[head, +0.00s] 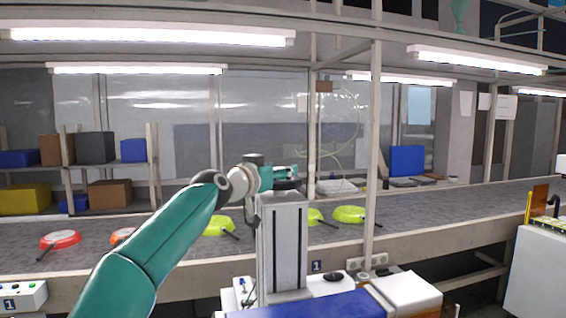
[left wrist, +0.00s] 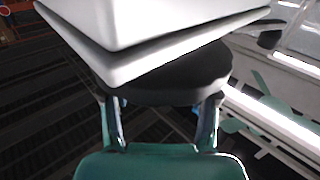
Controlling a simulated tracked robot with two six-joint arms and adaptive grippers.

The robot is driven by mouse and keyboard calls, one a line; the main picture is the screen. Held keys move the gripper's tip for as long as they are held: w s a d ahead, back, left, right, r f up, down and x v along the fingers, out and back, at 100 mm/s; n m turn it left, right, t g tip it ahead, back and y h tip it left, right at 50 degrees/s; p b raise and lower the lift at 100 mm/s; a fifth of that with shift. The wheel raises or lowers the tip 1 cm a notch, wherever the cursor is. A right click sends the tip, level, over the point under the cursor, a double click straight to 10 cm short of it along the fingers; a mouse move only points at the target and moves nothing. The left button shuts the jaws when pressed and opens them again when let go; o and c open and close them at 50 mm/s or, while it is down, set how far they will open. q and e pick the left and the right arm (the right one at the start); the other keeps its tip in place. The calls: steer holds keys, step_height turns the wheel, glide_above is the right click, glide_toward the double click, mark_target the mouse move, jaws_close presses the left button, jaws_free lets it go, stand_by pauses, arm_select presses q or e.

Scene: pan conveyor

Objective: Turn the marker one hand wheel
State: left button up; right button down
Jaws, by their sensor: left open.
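A dark round hand wheel (head: 287,184) shows just above the top of a grey post (head: 283,240) in the head view. My left gripper (head: 284,172) is at the wheel, with a teal finger across its upper side. In the left wrist view the dark wheel (left wrist: 170,88) lies between the two fingers of my open left gripper (left wrist: 161,112). A pale block (left wrist: 150,30) covers part of the wheel there. Whether the fingers touch the rim I cannot tell. My right gripper does not show.
The grey conveyor (head: 440,205) runs behind the post and carries a red pan (head: 60,240) and several green pans. An upright frame pole (head: 372,150) stands right of the post. A button box (head: 20,296) is at lower left, and a white cabinet (head: 540,270) at right.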

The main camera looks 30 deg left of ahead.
arm_select(q)
steer(key=shift+w, duration=0.4)
steer(key=shift+c, duration=0.2)
steer(key=c, duration=1.1)
steer(key=shift+d+f, duration=0.15)
steer(key=shift+d, duration=0.05)
jaws_close()
steer(key=shift+a, duration=0.25)
steer(key=shift+d, duration=0.1)
steer(key=shift+m+h, duration=0.4)
steer(key=shift+h, duration=0.3)
steer(key=shift+h, duration=0.3)
